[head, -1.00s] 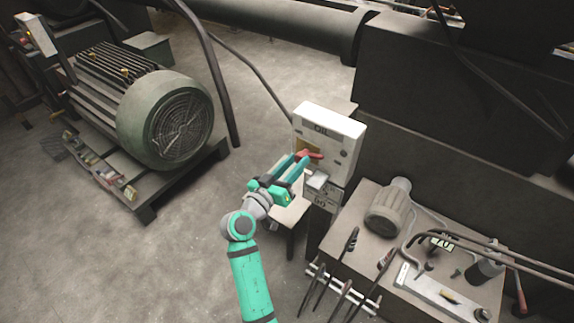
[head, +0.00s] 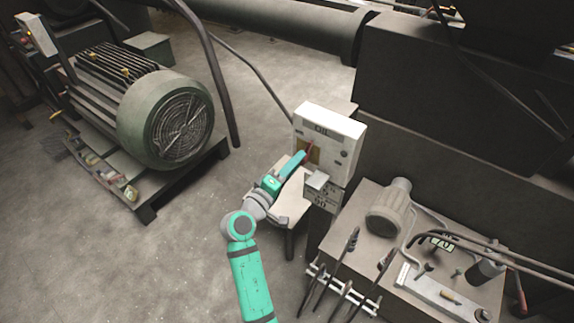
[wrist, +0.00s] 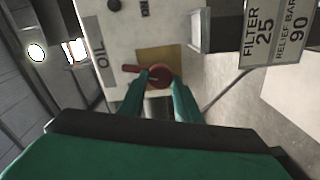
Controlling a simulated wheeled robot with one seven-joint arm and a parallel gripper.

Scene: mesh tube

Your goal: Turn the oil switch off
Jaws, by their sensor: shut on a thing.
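The oil switch box (head: 340,133) is a white box labelled OIL, standing in the middle of the head view. Its red switch handle (head: 310,147) sits on a yellowish plate on the front face. In the wrist view the red handle (wrist: 157,77) has a round hub with a lever pointing to the picture's left. My gripper (head: 302,156) is at the front of the box. In the wrist view its two teal fingers (wrist: 160,82) are shut on the red handle, one on each side of the hub. Part of the handle is hidden by the fingers.
A sign reading FILTER 25 (wrist: 265,27) hangs beside the box, with a small grey box near it. A large green motor (head: 165,120) is at left. The floor between is open.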

